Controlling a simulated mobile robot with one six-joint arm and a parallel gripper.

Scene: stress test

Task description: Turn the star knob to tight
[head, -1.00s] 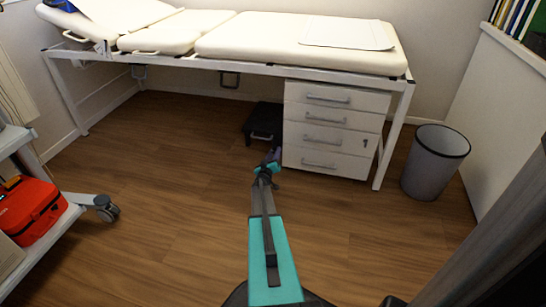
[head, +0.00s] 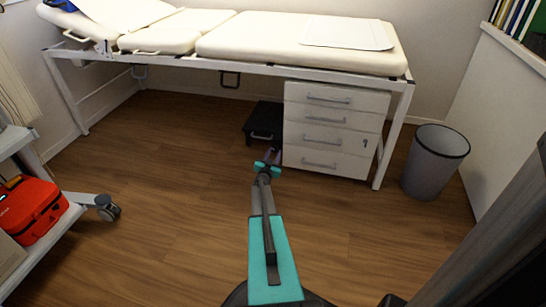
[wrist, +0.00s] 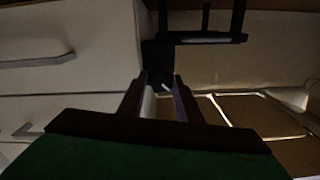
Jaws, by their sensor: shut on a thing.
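In the wrist view, a small dark piece with a pale mark, which looks like the star knob (wrist: 159,62), sits at my fingertips. It is beside a black frame (wrist: 205,39). My gripper (wrist: 161,79) has its two fingers on either side of this piece and is shut on it. The knob's arms and any tight mark are too dark to make out. In the head view, my gripper (head: 271,154) is low, by the black step stool (head: 262,119) and the left edge of the drawer unit. The knob itself cannot be made out there.
The white drawer unit (head: 331,134) stands right of my gripper, under the cream examination couch (head: 270,38). A grey bin (head: 435,162) stands farther right. A trolley with a red case (head: 32,208) is at the left. The wooden floor (head: 180,180) between is clear.

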